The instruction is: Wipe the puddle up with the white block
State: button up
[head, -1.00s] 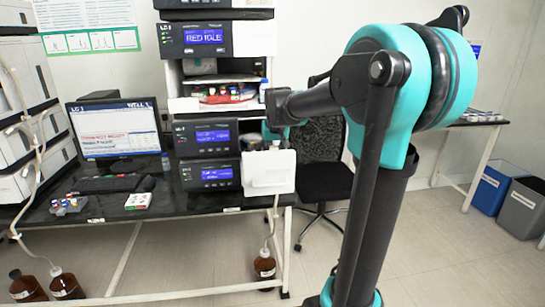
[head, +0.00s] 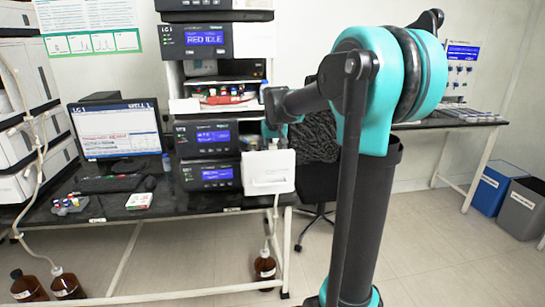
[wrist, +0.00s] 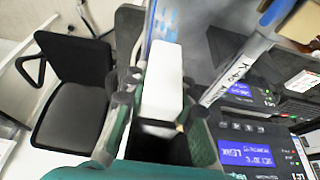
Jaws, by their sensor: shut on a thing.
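The white block (wrist: 162,82) is in the wrist view, held between the fingers of my gripper (wrist: 158,100), which is shut on it. In the head view the end of my arm reaches in beside the instrument stack, and the fingers and block cannot be made out there. I cannot make out the puddle for certain in any view. A blue-tinted streaky patch (wrist: 166,16) shows just beyond the block in the wrist view, but I cannot tell what it is.
An instrument stack with lit screens (head: 207,138) stands beside my arm's end. A white box (head: 268,172) hangs at its front right. A monitor (head: 117,128) and small vials (head: 66,205) are on the dark bench (head: 180,203). A chair (head: 318,180) stands behind.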

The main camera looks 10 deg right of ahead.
jog(key=shift+s, duration=1)
jog(key=shift+s+f, duration=0.45)
jog(key=shift+s, duration=0.4)
jog(key=shift+w, duration=0.1)
jog(key=shift+w+r, duration=0.3)
jog(key=shift+w, duration=0.25)
jog(key=shift+w, duration=0.1)
jog(key=shift+w+r, duration=0.1)
jog(key=shift+w, duration=0.05)
jog(key=shift+w+r, duration=0.1)
jog(key=shift+w, duration=0.95)
